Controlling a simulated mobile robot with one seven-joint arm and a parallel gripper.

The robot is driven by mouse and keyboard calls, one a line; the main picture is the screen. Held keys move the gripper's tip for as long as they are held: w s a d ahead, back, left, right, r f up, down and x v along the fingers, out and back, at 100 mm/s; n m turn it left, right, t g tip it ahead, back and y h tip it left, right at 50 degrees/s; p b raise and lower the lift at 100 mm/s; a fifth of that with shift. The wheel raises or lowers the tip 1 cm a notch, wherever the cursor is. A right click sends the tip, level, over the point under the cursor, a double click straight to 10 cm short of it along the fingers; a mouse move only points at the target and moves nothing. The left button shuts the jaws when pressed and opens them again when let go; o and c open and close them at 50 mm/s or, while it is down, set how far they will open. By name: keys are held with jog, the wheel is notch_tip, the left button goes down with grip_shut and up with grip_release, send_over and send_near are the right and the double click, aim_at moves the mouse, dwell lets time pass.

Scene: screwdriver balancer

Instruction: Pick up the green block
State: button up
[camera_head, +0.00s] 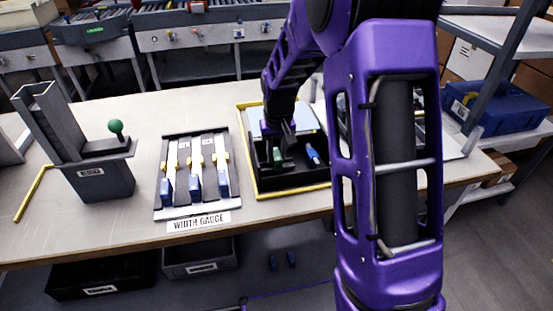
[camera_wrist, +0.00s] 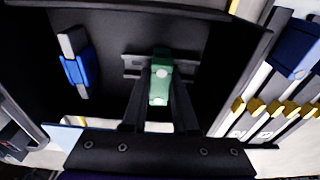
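The green block (camera_head: 277,155) stands in a black open bin (camera_head: 290,182) on the workbench. In the wrist view the green block (camera_wrist: 160,78) is centred, with a grey metal strip behind it. My gripper (camera_head: 283,138) points down into the bin from above. In the wrist view its two dark fingers (camera_wrist: 160,95) are apart, one on each side of the green block. The fingers look very close to the block, and I cannot see clear contact. A blue block (camera_head: 312,154) lies in the same bin, and also shows in the wrist view (camera_wrist: 75,68).
A width gauge board (camera_head: 182,210) with several blue-ended strips lies left of the bin. A grey holder (camera_head: 105,182) with a green knob (camera_head: 115,127) stands further left. Yellow edging (camera_head: 246,150) surrounds the bin. A shelf with a blue case (camera_head: 492,105) stands at right.

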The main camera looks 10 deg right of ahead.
grip_shut()
dwell(1.0)
